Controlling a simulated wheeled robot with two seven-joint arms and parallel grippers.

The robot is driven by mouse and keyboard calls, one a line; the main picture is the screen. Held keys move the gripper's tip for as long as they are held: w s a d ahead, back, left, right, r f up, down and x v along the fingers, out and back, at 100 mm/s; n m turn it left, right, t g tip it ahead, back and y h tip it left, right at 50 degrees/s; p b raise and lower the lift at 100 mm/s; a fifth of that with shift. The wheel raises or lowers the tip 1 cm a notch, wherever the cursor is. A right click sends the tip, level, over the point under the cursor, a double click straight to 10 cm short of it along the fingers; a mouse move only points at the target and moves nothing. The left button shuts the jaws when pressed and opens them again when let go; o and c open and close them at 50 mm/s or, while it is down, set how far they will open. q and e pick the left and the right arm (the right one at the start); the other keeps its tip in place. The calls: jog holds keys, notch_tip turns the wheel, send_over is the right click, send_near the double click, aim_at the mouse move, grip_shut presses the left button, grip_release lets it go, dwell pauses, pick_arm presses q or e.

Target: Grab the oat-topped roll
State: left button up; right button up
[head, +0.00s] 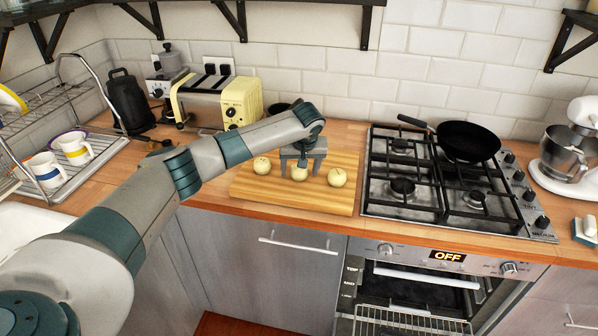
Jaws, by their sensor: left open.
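Three small pale round rolls sit in a row on the wooden cutting board (250,192): a left roll (262,165), a middle roll (299,173) and a right roll (337,177). They are too small for me to tell which has the oat topping. My left gripper (301,164) points down over the middle roll, its jaws open. The gripper partly covers the top of that roll; I cannot tell whether it touches it. My right gripper is not in view.
A yellow toaster (216,101) stands behind the board to the left. A gas hob (402,188) with a black pan (468,140) lies to the right. A dish rack with mugs (75,148) is at the left. An oven rack (400,322) shows below the counter.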

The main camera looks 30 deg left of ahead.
pick_arm(q)
jog(key=shift+c, duration=0.5)
jog(key=c, duration=0.8)
jog(key=shift+r, duration=0.2)
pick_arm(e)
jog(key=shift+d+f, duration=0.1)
pick_arm(q)
jog(key=shift+r, duration=0.2)
notch_tip(320, 180, up, 3)
jog(key=shift+r+b, duration=0.15)
jog(key=shift+b, duration=1)
jog(key=shift+w+d+r+b, duration=0.6)
jog(key=shift+w+d+r, duration=0.45)
jog(key=shift+d, duration=0.65)
jog(key=shift+w+d+r+b, duration=0.65)
jog(key=shift+w+d+r, duration=0.25)
jog(key=shift+d+r, duration=0.55)
jog(key=shift+w+d+r+b, duration=0.6)
jog(key=shift+w+d+r, duration=0.35)
jog(key=shift+d, duration=0.95)
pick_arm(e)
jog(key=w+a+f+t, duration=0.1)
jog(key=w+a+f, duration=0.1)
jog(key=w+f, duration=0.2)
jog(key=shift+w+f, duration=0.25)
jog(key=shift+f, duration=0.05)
